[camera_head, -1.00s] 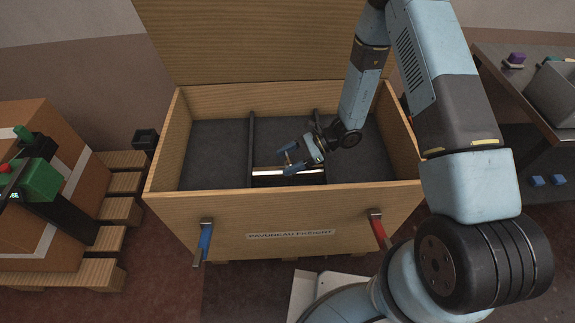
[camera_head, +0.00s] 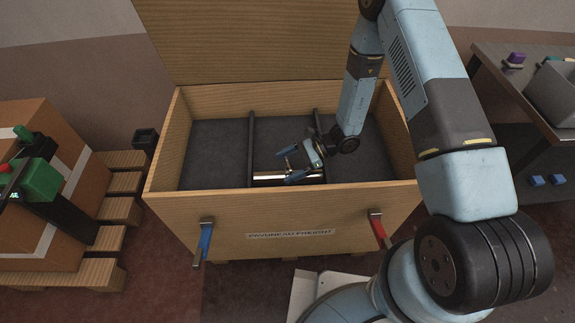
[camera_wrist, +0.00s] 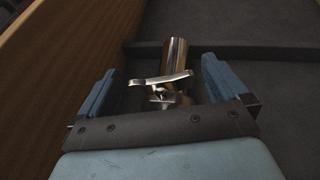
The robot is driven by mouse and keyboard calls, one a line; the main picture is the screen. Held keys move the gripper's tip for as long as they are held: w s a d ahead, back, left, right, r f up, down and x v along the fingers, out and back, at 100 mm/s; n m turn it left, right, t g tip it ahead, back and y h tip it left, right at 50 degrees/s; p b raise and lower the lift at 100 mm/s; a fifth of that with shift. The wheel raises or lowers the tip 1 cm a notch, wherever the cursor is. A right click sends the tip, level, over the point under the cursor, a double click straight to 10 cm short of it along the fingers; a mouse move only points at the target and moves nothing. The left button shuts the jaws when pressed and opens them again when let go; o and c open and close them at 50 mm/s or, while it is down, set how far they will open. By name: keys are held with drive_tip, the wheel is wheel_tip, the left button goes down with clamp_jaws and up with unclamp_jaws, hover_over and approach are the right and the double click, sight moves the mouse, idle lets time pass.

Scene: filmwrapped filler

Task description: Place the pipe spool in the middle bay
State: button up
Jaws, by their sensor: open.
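The pipe spool (camera_head: 268,177) is a shiny brass-coloured cylinder. It lies in the middle bay (camera_head: 283,137) of the wooden crate (camera_head: 165,145), close to the front wall and between the two dark dividers. My gripper (camera_head: 290,165) is open in that bay, at the spool's right part. In the wrist view the spool (camera_wrist: 174,57) and its bright metal lever-like fitting (camera_wrist: 162,79) show between my spread fingers, with gaps on both sides. The spool's near end is partly hidden by my gripper. Whether the spool rests fully on the floor is unclear.
Dark dividers stand left (camera_head: 251,145) and right (camera_head: 317,120) of the middle bay. The side bays look empty. The crate's raised lid (camera_head: 250,40) stands behind. A blue latch (camera_head: 205,240) and a red latch (camera_head: 377,228) are on the front. A workbench (camera_head: 500,70) stands right.

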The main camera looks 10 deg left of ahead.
drive_tip(key=v, duration=1.2)
drive_tip(key=s+d+r+n+t+h, duration=0.1)
drive_tip(key=d+r+n+h, duration=0.3)
drive_tip(key=r, duration=1)
drive_tip(key=s+d+r+n+t+h, duration=0.15)
drive_tip(key=d+r+n, duration=0.35)
drive_tip(key=r, duration=0.9)
drive_tip(key=s+d+r+n+t+h, duration=0.2)
drive_tip(key=s+d+r+t+h, duration=0.1)
drive_tip(key=s+d+r, duration=0.4)
drive_tip(key=s+d+r+n+t+h, duration=0.1)
drive_tip(key=s+d+r+t+h, duration=0.2)
drive_tip(key=r, duration=1)
drive_tip(key=s+d+t, duration=0.3)
drive_tip(key=s+d, duration=0.2)
drive_tip(key=shift+s+n+h, duration=0.3)
drive_tip(key=shift+n+h, duration=0.05)
drive_tip(key=shift+n, duration=0.05)
drive_tip(key=shift+c, duration=0.4)
